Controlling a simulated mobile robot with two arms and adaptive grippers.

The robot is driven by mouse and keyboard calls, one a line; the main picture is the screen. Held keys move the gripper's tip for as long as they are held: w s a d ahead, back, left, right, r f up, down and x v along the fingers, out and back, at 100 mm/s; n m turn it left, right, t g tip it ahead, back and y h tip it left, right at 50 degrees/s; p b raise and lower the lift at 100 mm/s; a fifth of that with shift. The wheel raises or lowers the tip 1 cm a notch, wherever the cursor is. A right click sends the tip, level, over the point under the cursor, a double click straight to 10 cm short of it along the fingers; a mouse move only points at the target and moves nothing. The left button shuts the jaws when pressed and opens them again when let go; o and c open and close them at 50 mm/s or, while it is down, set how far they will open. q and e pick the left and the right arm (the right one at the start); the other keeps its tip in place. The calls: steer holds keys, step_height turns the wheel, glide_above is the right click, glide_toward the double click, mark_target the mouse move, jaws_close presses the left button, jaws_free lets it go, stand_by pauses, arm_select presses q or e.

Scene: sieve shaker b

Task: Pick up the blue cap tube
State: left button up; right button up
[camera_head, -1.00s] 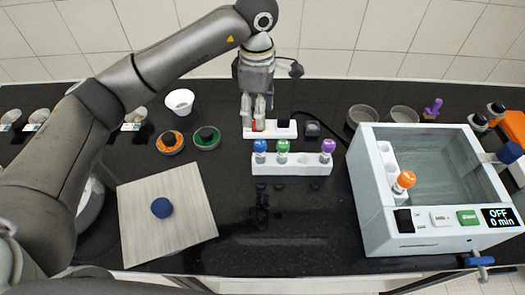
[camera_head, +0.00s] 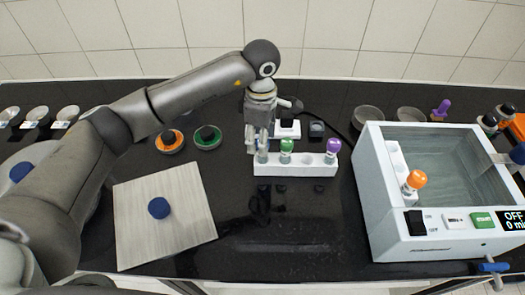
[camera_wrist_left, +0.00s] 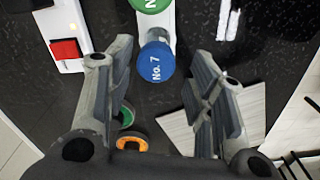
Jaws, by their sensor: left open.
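The blue cap tube stands upright at the left end of the white rack (camera_head: 310,170). In the head view my left gripper (camera_head: 257,143) covers its cap, and only a bit of its clear body (camera_head: 263,157) shows. In the left wrist view its blue cap (camera_wrist_left: 156,66), marked "No. 7", lies between my two spread fingers, nearer the far end of them. My right gripper is not in view.
A green cap tube (camera_head: 287,149) and a purple cap tube (camera_head: 333,149) share the rack. A white water bath (camera_head: 389,222) with an orange cap tube (camera_head: 415,181) stands right. A pale board (camera_head: 190,222) with a blue round piece (camera_head: 159,208) lies left. Black counter in front is clear.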

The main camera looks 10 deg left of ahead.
arm_select(q)
steer(key=shift+f+p, duration=0.3)
steer(key=shift+p, duration=0.05)
step_height(320, 180, down, 3)
steer(key=shift+w+d+f+p, duration=0.15)
steer(key=shift+f+p, duration=0.05)
steer(key=shift+p, duration=0.85)
steer(key=shift+f, duration=0.65)
steer(key=c, duration=1)
steer(key=shift+w+r, duration=0.1)
